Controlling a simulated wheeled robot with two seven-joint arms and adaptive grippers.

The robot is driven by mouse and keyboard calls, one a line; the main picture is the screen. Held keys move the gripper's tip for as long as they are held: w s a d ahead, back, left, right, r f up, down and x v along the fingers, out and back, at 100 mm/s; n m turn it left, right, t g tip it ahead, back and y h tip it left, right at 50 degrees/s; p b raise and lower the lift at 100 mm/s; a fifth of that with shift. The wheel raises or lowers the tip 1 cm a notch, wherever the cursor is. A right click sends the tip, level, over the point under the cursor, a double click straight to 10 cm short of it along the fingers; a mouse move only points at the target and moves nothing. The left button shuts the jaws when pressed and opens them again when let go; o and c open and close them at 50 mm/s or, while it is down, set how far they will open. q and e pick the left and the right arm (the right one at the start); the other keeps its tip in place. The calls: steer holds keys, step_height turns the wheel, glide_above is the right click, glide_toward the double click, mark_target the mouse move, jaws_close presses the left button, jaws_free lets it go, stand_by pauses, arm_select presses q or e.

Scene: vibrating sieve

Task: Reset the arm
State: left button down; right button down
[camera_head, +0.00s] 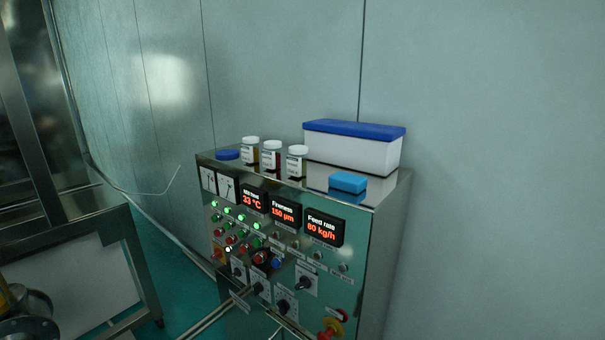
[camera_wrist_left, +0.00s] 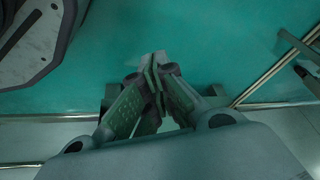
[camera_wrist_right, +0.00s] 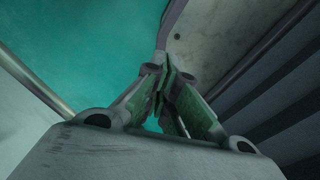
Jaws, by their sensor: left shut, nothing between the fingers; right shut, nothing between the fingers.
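My left gripper (camera_wrist_left: 154,75) is in the left wrist view, its fingertips together with nothing between them, above a green floor. My right gripper (camera_wrist_right: 162,75) is in the right wrist view, its fingertips also together and empty, above the green floor beside a grey surface. Neither gripper shows in the head view. The control cabinet (camera_head: 375,250) stands in the middle of the head view, with lit displays, several buttons and knobs on its front.
On the cabinet top are a white box with a blue lid (camera_head: 352,148), a small blue box (camera_head: 348,182), 3 jars (camera_head: 271,160) and a round blue lid (camera_head: 227,155). A metal frame (camera_head: 128,225) stands at the left. A pale wall (camera_head: 480,150) is behind the cabinet.

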arm_select(q)
steer(key=s+f+g, duration=0.1)
steer(key=s+f, duration=0.1)
steer(key=s, duration=1)
steer(key=s+a+f+g, duration=0.1)
steer(key=s+f+g, duration=0.1)
steer(key=s, duration=1)
steer(key=shift+a+f, duration=0.25)
steer(key=shift+f, duration=0.1)
